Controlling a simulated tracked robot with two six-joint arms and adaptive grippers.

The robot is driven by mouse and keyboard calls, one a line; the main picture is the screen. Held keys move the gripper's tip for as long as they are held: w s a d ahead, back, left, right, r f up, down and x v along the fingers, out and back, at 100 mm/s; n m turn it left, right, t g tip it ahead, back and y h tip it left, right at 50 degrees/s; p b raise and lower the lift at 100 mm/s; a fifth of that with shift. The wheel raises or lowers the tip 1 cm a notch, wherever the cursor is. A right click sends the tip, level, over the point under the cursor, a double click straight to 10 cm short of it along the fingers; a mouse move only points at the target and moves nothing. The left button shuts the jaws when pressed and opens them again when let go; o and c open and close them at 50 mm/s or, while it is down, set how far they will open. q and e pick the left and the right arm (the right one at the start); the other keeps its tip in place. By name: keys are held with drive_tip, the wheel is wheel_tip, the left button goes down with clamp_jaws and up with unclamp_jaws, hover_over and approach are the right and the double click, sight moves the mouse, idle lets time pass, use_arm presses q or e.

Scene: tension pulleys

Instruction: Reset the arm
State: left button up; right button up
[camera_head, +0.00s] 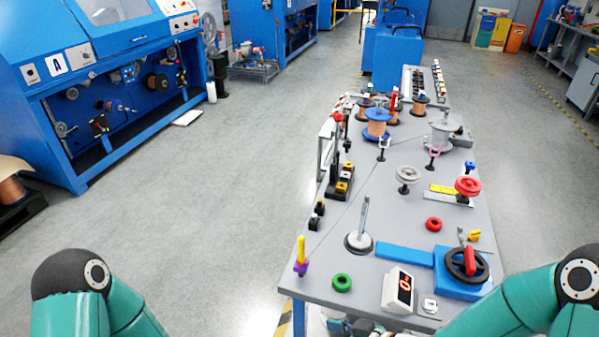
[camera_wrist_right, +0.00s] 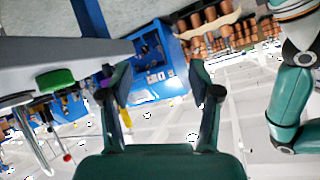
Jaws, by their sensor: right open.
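My right gripper (camera_wrist_right: 160,85) is open and empty in the right wrist view, its two fingers apart with nothing between them. The grey table's edge and a green ring (camera_wrist_right: 57,80) lie to the left of the fingers, apart from them. In the head view my right arm (camera_head: 520,300) comes in at the lower right, beside the table's near right corner. Part of a gripper shows low at the table's front edge, mostly hidden. My left arm (camera_head: 90,295) is at the lower left, clear of the table; its gripper is out of frame.
The grey table (camera_head: 320,260) carries a green ring (camera_head: 342,283), a red ring (camera_head: 433,224), a display box (camera_head: 398,290), a blue fixture with a black handwheel (camera_head: 467,265), a metal post (camera_head: 362,225) and several spools. Open floor (camera_head: 220,200) lies left. A blue machine (camera_head: 90,80) stands beyond.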

drive_tip(key=s+d+f+m+g+h, duration=0.2)
drive_tip(key=s+f+m, duration=0.3)
drive_tip(key=f, duration=0.3)
drive_tip(key=s+d+f+m+g+h, duration=0.3)
drive_tip(key=s+d+f+m+h, duration=0.1)
drive_tip(key=f, duration=0.4)
drive_tip(key=shift+s+d+f+m+p, duration=0.25)
drive_tip(key=shift+s+m+p, duration=0.2)
drive_tip(key=shift+s, duration=0.45)
